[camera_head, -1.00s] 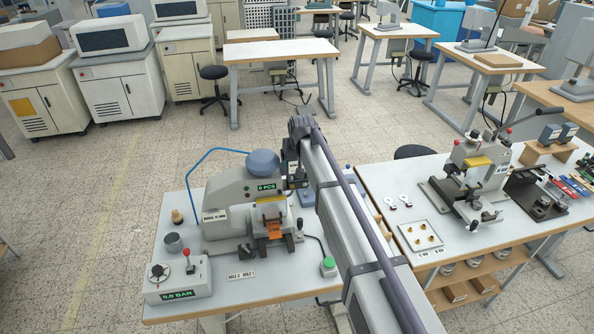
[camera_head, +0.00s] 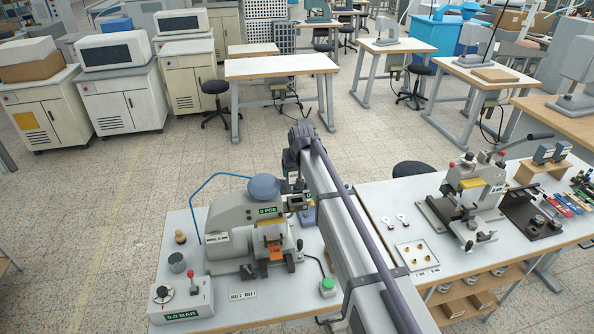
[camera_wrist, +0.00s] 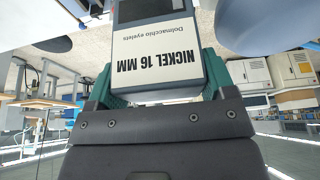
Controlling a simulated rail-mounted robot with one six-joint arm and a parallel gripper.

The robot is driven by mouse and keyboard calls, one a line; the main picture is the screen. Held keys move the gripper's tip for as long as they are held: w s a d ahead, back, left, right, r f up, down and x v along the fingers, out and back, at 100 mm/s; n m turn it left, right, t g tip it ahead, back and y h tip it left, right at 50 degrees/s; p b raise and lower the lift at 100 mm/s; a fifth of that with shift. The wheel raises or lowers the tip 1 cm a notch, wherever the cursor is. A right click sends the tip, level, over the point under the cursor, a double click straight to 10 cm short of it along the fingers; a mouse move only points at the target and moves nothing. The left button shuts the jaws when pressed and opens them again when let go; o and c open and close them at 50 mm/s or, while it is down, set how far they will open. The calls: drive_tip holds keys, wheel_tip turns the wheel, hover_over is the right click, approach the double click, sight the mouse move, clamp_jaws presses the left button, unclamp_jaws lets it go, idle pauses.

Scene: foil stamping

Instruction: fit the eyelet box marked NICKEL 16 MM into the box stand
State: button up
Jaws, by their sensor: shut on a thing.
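The eyelet box (camera_wrist: 160,52) fills the top middle of the wrist view. It has a dark and pale grey face, and its label reads NICKEL 16 MM, upside down. My gripper (camera_wrist: 160,85) is shut on it, with a green finger at each side. In the head view my arm hides most of the gripper and the held box, beside the press. A wooden stand (camera_head: 530,173) with dark boxes on it is on the right table and looks like the box stand. Its labels are too small to read, and my gripper is far to its left.
A foil press (camera_head: 235,215) with a blue-grey dome stands on the left table, close to my arm. A second press (camera_head: 468,195) stands on the right table, left of the wooden stand. A tray of eyelets (camera_head: 416,254) lies before it.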

drive_tip(key=shift+r+p, duration=2.55)
drive_tip(key=shift+r, duration=1)
